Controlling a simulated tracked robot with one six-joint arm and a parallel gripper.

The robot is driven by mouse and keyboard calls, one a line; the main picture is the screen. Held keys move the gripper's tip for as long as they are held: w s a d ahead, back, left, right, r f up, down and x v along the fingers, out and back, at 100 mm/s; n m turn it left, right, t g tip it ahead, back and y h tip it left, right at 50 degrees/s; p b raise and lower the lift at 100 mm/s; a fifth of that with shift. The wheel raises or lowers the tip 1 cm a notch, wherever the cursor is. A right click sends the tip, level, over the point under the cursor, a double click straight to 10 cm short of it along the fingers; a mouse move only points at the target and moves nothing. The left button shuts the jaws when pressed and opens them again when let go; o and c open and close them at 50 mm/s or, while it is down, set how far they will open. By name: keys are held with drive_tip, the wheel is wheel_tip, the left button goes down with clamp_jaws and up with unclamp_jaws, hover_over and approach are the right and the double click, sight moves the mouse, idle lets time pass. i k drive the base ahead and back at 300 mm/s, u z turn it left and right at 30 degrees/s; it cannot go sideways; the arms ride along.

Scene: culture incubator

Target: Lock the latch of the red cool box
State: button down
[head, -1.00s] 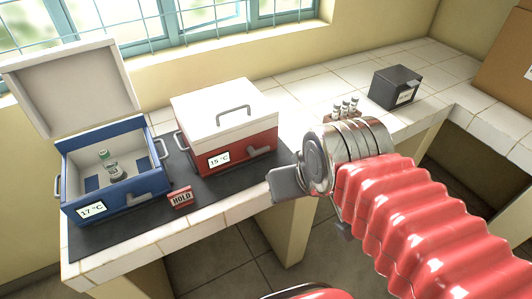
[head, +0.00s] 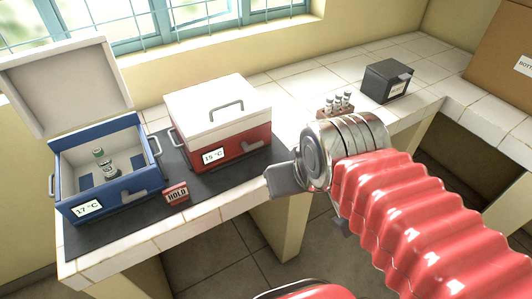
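The red cool box (head: 232,152) stands on the dark mat with its white lid (head: 218,103) down. Its front carries a 15 °C label (head: 213,155) and a small grey latch at the right part of the front; the latch is too small to tell whether it is locked. My gripper (head: 278,182) is in front of the counter, right of and nearer than the box, apart from it. Only a grey finger shows past the metal wrist, so its opening is hidden.
A blue cool box (head: 112,202) with its lid (head: 68,85) raised stands at left, holding vials. A red HOLD sign (head: 177,193) stands between the boxes. A vial rack (head: 335,112) and dark box (head: 387,82) are further right on the tiled counter (head: 290,90).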

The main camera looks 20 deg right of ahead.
sight(244, 145)
drive_tip(key=z, duration=0.05)
drive_tip(key=k, duration=0.45)
drive_tip(key=u, duration=1.5)
drive_tip(key=i, duration=0.85)
drive_tip(key=z, duration=1)
